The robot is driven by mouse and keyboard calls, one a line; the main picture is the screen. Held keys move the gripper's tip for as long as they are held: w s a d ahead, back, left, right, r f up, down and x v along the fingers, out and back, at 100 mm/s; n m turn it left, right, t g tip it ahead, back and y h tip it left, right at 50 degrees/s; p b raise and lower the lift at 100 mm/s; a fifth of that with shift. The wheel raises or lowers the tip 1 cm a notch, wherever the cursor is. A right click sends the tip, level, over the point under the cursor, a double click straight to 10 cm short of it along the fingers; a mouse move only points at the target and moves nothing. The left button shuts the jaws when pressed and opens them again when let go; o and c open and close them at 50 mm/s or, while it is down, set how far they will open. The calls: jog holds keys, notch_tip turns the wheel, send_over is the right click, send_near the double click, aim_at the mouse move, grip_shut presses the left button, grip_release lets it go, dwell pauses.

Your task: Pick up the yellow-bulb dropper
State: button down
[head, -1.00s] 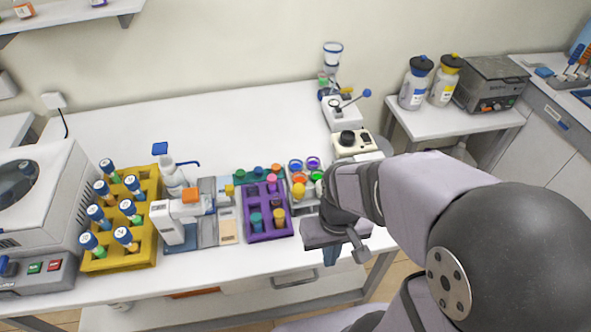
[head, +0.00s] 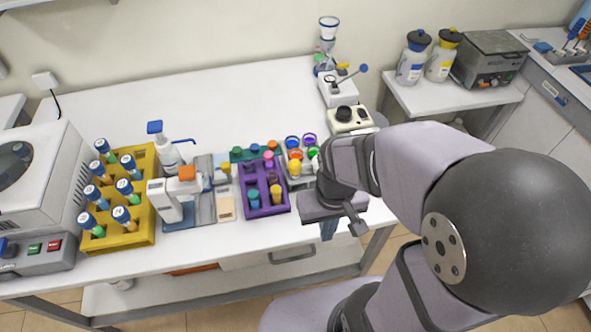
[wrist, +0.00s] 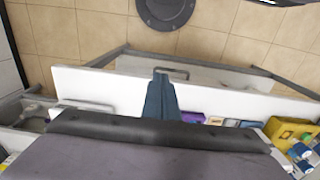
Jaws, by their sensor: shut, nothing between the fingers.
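A dropper with a yellow bulb (head: 277,191) appears to stand in the front right of the purple rack (head: 264,208), beside a teal-topped one. Its lower part is hidden in the rack. My gripper (head: 328,230) is to the right of the rack, by the table's front edge, and apart from it. In the wrist view its blue-grey fingers (wrist: 160,85) are together with nothing between them. The purple rack (wrist: 193,117) shows only partly there, at the right of the fingers, and I cannot make out the dropper.
A teal rack (head: 247,155) stands behind the purple rack. A tray of colourful round lids (head: 294,168) is to its right, close to my wrist. A yellow tube rack (head: 148,226) and a device with an orange top (head: 187,172) stand left. The table's back (head: 210,100) is clear.

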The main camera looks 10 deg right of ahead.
jog(key=c, duration=1.3)
grip_release()
jog(key=shift+o, duration=0.2)
jog(key=shift+w, duration=0.1)
jog(key=m+t+h+b, duration=0.1)
jog(key=m+b, duration=0.4)
jog(key=m, duration=0.4)
send_over(295, 163)
jog(key=shift+s+a+f, duration=0.15)
jog(key=shift+f, duration=0.3)
jog(key=shift+s+a+f, duration=0.1)
jog(key=shift+a+f, duration=0.05)
jog(key=shift+f, duration=0.25)
jog(key=shift+w+d+f+p, duration=0.15)
jog(key=shift+f+p, duration=0.7)
jog(key=shift+f, duration=0.95)
jog(key=shift+w+d+f+p, duration=0.15)
jog(key=shift+f+p, duration=0.7)
jog(key=shift+f, duration=0.95)
